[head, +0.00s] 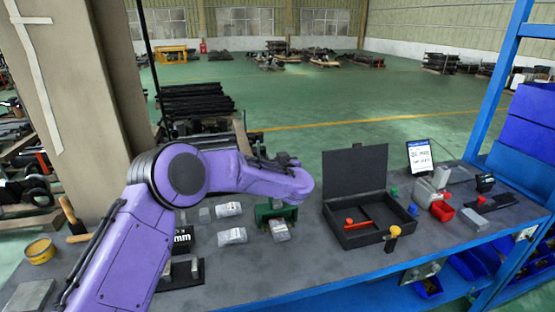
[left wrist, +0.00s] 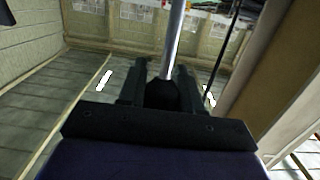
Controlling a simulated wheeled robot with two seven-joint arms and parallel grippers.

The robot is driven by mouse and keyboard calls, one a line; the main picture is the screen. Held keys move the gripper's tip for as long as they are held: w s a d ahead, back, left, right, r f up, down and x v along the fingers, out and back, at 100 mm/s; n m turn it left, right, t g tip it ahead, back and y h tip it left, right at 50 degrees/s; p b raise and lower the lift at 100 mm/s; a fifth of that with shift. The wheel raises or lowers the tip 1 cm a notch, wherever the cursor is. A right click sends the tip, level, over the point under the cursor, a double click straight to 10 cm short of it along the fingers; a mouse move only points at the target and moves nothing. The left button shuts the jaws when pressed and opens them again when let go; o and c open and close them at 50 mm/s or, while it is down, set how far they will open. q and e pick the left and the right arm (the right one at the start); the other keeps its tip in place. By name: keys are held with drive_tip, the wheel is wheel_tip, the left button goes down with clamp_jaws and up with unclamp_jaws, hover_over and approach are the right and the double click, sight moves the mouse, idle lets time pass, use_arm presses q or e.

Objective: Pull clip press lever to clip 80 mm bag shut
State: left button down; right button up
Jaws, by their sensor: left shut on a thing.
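The clip press is a green body (head: 276,212) on the bench, just beyond and below my left forearm in the head view. A clear bag (head: 280,231) with grey contents is at its front; whether its neck is inside the press is hidden. My left gripper (head: 264,156) is above the press, partly hidden by my own arm. In the left wrist view my left gripper (left wrist: 172,80) is shut on a bare metal lever (left wrist: 174,40), which runs out from between the fingers. The lever's foot is out of sight. My right gripper is not in view.
Two more bags (head: 232,236) lie left of the press. A dark sign (head: 183,239) ending in "mm" is partly behind my arm. Blue posts edge the right.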

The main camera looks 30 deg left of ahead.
use_arm(q)
drive_tip(key=shift+f, duration=0.45)
drive_tip(key=c, duration=0.8)
unclamp_jaws()
drive_tip(key=shift+a, duration=0.1)
drive_tip(key=shift+w+a+f, duration=0.15)
drive_tip(key=shift+w+a, duration=0.05)
drive_tip(key=shift+w, duration=0.2)
drive_tip(key=shift+s+d, duration=0.2)
drive_tip(key=b+v, duration=0.3)
drive_tip(key=v, duration=0.7)
drive_tip(key=shift+b, duration=0.35)
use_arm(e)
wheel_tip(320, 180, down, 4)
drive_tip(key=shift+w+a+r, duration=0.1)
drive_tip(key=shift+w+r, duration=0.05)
